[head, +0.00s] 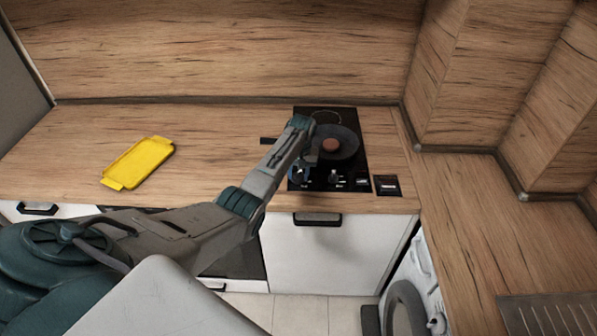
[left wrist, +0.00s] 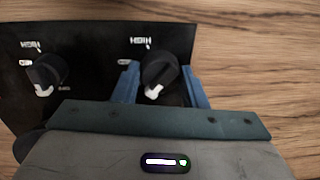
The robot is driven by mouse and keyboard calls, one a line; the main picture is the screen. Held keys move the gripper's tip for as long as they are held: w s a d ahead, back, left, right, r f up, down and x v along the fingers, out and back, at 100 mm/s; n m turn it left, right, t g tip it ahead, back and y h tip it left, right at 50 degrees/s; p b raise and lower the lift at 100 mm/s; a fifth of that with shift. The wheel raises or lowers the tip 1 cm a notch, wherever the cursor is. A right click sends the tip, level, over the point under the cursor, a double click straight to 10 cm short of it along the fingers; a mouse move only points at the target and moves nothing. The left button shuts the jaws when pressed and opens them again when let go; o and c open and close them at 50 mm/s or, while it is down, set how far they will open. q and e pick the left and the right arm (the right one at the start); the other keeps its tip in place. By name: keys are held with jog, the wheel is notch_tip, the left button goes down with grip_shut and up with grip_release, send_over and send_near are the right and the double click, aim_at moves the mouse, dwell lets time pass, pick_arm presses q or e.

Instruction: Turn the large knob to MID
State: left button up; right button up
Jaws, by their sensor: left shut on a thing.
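The black hob (head: 350,178) is set in the wooden worktop, with two dark knobs along its front. My left gripper (head: 301,174) reaches the front left knob from above. In the left wrist view, its blue fingers (left wrist: 160,84) stand on either side of the large knob (left wrist: 162,72) and are shut on it. The white pointer on this knob faces the lower edge of the wrist picture, slightly left. A HIGH label is above it. The other knob (left wrist: 46,70) is free, with its own white pointer facing down. My right gripper is not in view.
A dark pan (head: 347,145) with a round brown thing (head: 331,146) in it stands on the hob, close behind my gripper. A yellow tray (head: 138,163) lies on the worktop at the left. The worktop between them is mostly clear.

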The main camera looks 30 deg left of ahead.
pick_arm(q)
jog(key=m, duration=0.3)
jog(key=shift+r+m, duration=0.1)
jog(key=shift+m, duration=0.3)
jog(key=m, duration=0.3)
jog(key=shift+m+t, duration=0.3)
jog(key=m, duration=0.3)
jog(key=shift+m, duration=1.1)
jog(key=o, duration=1)
jog(key=shift+c, duration=0.2)
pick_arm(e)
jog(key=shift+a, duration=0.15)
